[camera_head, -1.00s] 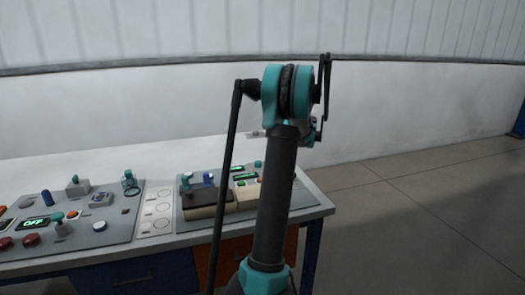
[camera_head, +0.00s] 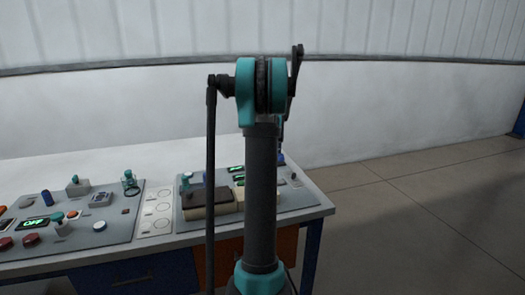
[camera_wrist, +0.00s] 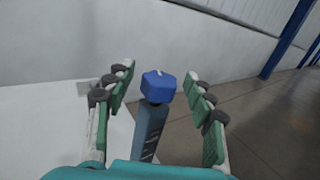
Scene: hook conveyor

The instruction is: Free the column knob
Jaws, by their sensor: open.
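A blue faceted knob (camera_wrist: 158,86) tops a blue-grey upright column (camera_wrist: 149,132) in the wrist view. My gripper (camera_wrist: 159,73) is open, with one pair of green-padded fingers on each side of the knob. Gaps show between the knob and the fingers, so neither side appears to touch it. The lower column is hidden by my gripper's body. In the head view my own arm hides the gripper, and a small blue patch (camera_head: 281,158) shows just right of the arm.
The desk (camera_head: 155,241) carries a left control panel (camera_head: 70,244) with buttons and switches. A right panel (camera_head: 300,200) bears a dark-topped box (camera_head: 208,202) and green displays. A white wall stands behind. Open floor (camera_head: 400,220) lies to the right.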

